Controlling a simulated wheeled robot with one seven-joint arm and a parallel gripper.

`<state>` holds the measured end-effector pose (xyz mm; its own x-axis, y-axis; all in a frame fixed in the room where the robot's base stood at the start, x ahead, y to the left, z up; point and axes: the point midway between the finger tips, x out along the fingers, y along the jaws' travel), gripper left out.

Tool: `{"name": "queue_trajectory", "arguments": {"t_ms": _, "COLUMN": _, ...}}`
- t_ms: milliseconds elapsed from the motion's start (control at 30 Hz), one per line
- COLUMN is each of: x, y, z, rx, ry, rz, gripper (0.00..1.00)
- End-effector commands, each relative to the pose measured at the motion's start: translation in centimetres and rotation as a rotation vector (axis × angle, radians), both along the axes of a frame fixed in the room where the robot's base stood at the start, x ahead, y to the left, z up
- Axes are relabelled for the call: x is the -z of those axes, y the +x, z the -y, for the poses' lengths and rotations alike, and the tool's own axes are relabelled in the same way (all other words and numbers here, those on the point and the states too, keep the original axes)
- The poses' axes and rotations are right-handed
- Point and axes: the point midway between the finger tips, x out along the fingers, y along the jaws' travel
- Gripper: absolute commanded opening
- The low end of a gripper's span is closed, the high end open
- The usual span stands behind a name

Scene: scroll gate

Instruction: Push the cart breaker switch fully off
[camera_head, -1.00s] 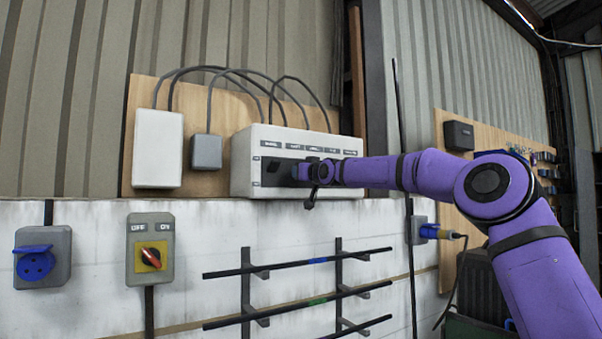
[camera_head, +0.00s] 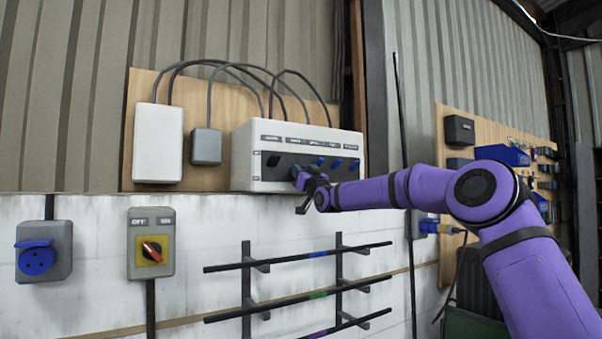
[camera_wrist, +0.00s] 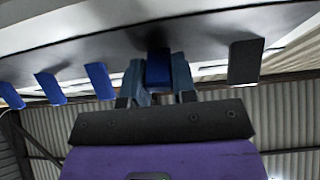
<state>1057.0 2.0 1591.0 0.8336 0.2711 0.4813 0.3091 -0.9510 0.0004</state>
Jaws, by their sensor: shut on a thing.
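The breaker panel (camera_head: 245,160) is a white box with a dark strip of switch levers, each under a small label too blurred to read surely. My gripper (camera_head: 299,178) is at the second lever from the left, below the strip's middle. In the wrist view my gripper (camera_wrist: 158,75) has one finger on each side of a blue switch lever (camera_wrist: 158,70) and is shut on it. A black lever (camera_wrist: 245,62) stands apart to the right there. My fingers partly hide the held lever in the head view, and its exact angle is unclear.
Other blue levers (camera_head: 337,162) sit right of my gripper, close together. A black lever (camera_head: 273,159) is to its left. Below are a rotary switch (camera_head: 152,250), a blue socket (camera_head: 37,261) and a wall rack (camera_head: 246,290). Cables (camera_head: 285,90) arch above the panel.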

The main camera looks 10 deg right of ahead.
Motion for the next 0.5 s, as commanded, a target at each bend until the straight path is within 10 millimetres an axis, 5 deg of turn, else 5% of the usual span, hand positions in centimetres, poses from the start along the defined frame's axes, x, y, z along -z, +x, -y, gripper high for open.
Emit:
{"name": "queue_trajectory", "arguments": {"t_ms": 233, "x": 0.01, "y": 0.0, "z": 0.01, "rx": 0.0, "ry": 0.0, "rz": -0.001, "gripper": 0.02}}
{"name": "queue_trajectory", "arguments": {"t_ms": 267, "x": 0.01, "y": 0.0, "z": 0.02, "rx": 0.0, "ry": 0.0, "rz": -0.001, "gripper": 0.32}}
{"name": "queue_trajectory", "arguments": {"t_ms": 333, "x": 0.01, "y": 0.0, "z": 0.02, "rx": 0.0, "ry": 0.0, "rz": -0.001, "gripper": 0.48}}
{"name": "queue_trajectory", "arguments": {"t_ms": 500, "x": 0.0, "y": 0.01, "z": 0.02, "rx": 0.0, "ry": 0.0, "rz": -0.001, "gripper": 0.51}}
